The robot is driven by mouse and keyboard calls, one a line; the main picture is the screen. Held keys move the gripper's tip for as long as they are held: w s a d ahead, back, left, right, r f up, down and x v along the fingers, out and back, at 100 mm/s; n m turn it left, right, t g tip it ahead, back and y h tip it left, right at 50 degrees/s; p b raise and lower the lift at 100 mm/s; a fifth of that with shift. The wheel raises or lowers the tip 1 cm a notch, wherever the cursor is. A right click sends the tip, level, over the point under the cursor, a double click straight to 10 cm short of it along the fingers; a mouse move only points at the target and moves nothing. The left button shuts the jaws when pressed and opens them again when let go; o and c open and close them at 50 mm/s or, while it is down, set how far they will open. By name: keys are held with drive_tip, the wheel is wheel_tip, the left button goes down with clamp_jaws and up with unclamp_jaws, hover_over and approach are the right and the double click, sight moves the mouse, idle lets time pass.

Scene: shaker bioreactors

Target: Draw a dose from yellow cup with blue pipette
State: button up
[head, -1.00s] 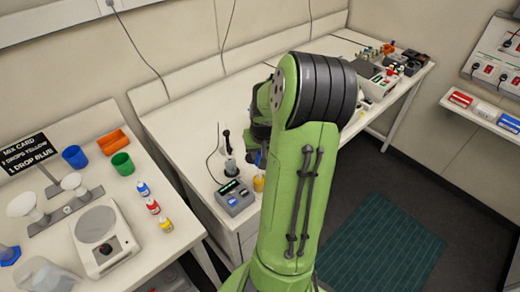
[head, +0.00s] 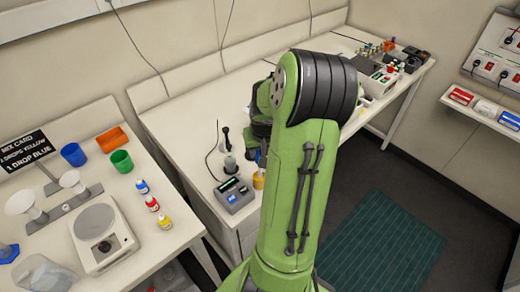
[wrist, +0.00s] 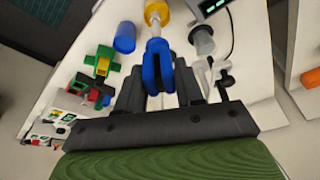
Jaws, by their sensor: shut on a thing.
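My gripper (wrist: 158,92) is shut on the blue pipette (wrist: 157,70), seen in the wrist view with its blue bulb between the dark fingers. Its pale stem runs away from the gripper toward the yellow cup (wrist: 156,10), and its far end overlaps the cup's opening. I cannot tell how deep the tip is. In the head view the yellow cup (head: 259,180) stands near the front edge of the long bench, partly hidden by my green arm. A bit of blue shows just above it; the gripper itself is mostly hidden there.
A grey device with a display (head: 233,194) stands left of the yellow cup. A grey holder (head: 230,163) is behind it. In the wrist view a blue cylinder (wrist: 124,37) and a green-and-yellow item (wrist: 102,62) lie left of the pipette. A scale (head: 101,235) stands on the left table.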

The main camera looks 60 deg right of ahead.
drive_tip(key=shift+r, duration=0.15)
drive_tip(key=shift+r+p, duration=2.55)
drive_tip(key=shift+r, duration=0.65)
drive_tip(key=shift+f, duration=0.1)
